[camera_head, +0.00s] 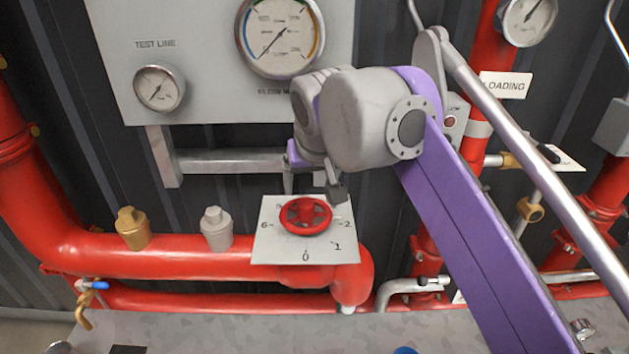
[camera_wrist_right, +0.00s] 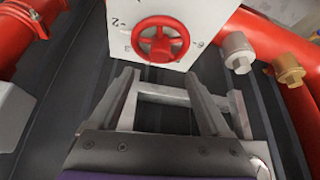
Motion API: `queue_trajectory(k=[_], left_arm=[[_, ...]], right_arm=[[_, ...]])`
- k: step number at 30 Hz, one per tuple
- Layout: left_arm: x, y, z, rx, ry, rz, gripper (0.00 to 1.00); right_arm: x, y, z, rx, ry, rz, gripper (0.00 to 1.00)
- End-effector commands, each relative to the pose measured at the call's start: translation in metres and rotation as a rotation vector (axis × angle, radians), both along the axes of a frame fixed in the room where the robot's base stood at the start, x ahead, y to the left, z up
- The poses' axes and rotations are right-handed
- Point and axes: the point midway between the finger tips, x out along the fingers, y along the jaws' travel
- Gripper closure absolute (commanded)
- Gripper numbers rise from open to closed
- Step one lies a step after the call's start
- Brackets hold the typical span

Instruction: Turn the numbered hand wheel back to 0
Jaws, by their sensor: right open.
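The red hand wheel (camera_head: 305,215) sits on a white plate (camera_head: 270,245) with numbers around it, 0 at the bottom, 1 and 2 to the right, 6 at the left. No pointer on the wheel can be made out. The wheel also shows in the right wrist view (camera_wrist_right: 160,39), ahead of the fingers. My right gripper (camera_head: 312,190) is above and behind the wheel in the head view, its fingers partly hidden by my wrist. In the right wrist view the right gripper (camera_wrist_right: 172,88) is open and empty, apart from the wheel. My left gripper is not in view.
Red pipes (camera_head: 180,262) run left of and below the plate, with a brass cap (camera_head: 132,228) and a grey cap (camera_head: 216,228). A gauge panel (camera_head: 200,50) is above. A grey bracket bar (camera_head: 230,160) crosses behind my right gripper. A grey surface (camera_head: 220,335) lies in front.

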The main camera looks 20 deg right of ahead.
Motion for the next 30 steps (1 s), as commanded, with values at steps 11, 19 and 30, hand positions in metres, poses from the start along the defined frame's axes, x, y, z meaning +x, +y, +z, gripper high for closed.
queue_trajectory(k=[11, 19, 30], left_arm=[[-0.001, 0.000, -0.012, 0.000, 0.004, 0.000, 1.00], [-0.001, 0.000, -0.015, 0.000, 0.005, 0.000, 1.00], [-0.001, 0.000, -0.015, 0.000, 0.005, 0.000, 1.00]], right_arm=[[0.033, -0.003, -0.060, 0.000, 0.001, 0.000, 0.19], [0.044, -0.004, -0.079, 0.001, 0.001, -0.001, 0.19], [0.045, -0.004, -0.080, 0.000, 0.000, 0.000, 0.33]])
